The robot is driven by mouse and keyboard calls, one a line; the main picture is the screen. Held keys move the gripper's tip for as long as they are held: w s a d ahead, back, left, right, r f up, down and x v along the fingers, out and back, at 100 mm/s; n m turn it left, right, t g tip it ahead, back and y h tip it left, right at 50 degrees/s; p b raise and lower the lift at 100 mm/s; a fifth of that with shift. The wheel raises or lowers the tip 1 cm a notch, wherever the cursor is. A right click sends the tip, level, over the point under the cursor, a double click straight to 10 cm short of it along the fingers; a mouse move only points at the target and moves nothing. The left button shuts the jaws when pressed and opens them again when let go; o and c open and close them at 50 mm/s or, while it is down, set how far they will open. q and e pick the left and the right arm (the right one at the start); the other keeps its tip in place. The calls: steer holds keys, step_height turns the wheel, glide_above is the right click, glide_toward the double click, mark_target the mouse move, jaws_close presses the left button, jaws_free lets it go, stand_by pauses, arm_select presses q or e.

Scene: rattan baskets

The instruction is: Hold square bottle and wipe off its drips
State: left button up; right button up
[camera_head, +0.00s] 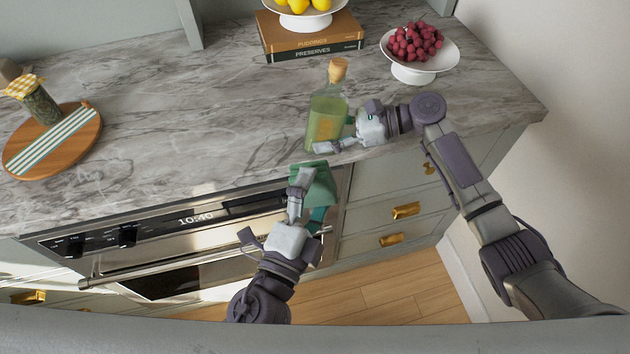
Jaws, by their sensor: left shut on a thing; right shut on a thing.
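The square bottle (327,105) is clear glass with yellow-green liquid, an orange label and a cork stopper. It stands upright at the front of the marble counter. My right gripper (335,133) is shut on the bottle from the right, low on its body. A green cloth (318,183) hangs in my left gripper (303,180), which is shut on it just in front of the counter edge, below the bottle. The cloth looks apart from the bottle. I cannot make out drips on the glass.
A white bowl of red berries (411,68) stands at the back right. Stacked books (310,47) carry a white bowl of lemons. A round wooden board (75,150) with a striped cloth and a jar lies at the left. An oven (150,250) is below the counter. The counter's middle is clear.

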stand_by(0.3)
steer(key=o, duration=1.2)
steer(key=v, duration=1.2)
steer(key=shift+d, duration=0.1)
